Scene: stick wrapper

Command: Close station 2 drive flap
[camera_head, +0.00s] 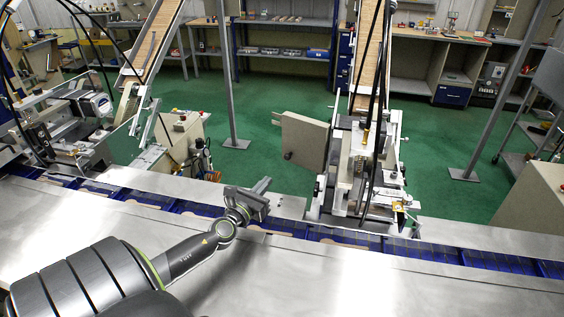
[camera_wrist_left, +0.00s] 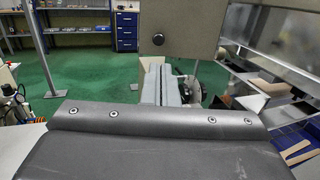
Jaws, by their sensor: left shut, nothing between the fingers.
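A beige flap with a dark round knob (camera_head: 303,140) stands open, sticking out to the left of the wrapping station (camera_head: 365,165) at the centre right. In the left wrist view the flap (camera_wrist_left: 190,28) fills the upper middle, its black knob just ahead of the fingers. My left gripper (camera_head: 264,185) is over the conveyor, in front of the flap and to its lower left. Its grey fingers (camera_wrist_left: 161,83) are closed together with nothing between them. They appear apart from the flap. My right gripper is not in view.
A blue conveyor (camera_head: 150,198) with wooden sticks runs across in front of the station. A bare metal table (camera_head: 370,285) lies nearer. Another station (camera_head: 60,125) stands at the left. Grey posts (camera_head: 228,75) rise from the green floor (camera_head: 255,105), which is open behind the flap.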

